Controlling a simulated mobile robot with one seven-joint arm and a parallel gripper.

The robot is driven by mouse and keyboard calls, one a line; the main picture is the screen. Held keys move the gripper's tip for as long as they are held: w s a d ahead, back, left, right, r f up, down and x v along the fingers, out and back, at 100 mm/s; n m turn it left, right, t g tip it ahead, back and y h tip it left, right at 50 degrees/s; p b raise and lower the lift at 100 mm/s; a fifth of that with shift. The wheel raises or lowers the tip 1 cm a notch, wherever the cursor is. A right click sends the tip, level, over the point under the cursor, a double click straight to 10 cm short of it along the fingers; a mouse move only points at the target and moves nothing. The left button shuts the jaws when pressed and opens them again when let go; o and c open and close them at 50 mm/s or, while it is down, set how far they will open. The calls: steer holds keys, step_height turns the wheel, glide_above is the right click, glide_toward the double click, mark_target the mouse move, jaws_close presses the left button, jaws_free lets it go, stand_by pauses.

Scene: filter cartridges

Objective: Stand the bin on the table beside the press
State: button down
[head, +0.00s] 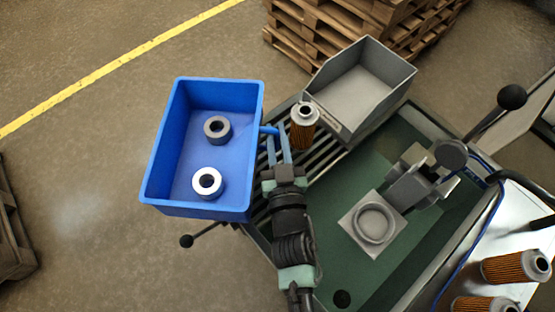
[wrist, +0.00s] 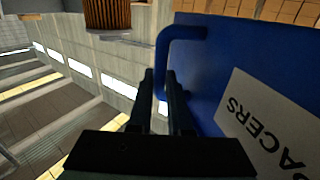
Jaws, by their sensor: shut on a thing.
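The blue bin (head: 157,172) hangs level or nearly so at the left of the table, over the floor; its height is hard to tell. Two grey ring spacers (head: 217,128) (head: 207,183) lie in it. My gripper (head: 277,146) is shut on the bin's blue handle, on its right side. The wrist view shows the handle (wrist: 162,62) between my fingers (wrist: 160,85) and the bin's wall (wrist: 215,75) with a white label. The press (head: 418,180) stands on the green table (head: 335,200), with a square ringed plate (head: 372,222) before it.
A grey open bin (head: 360,85) stands at the table's back. An orange filter cartridge (head: 304,128) stands by it, close to my fingers, near dark slats. More cartridges (head: 515,267) are at the lower right. Green tabletop is clear left of the press. Pallets (head: 330,25) are behind.

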step_height(320, 180, down, 9)
steer(key=shift+w+f+b, duration=0.15)
steer(key=shift+f+b, duration=0.05)
steer(key=shift+b, duration=0.75)
steer(key=shift+f, duration=0.2)
steer(key=c, duration=0.8)
jaws_free()
steer(key=shift+f, duration=0.1)
steer(key=shift+c, duration=0.2)
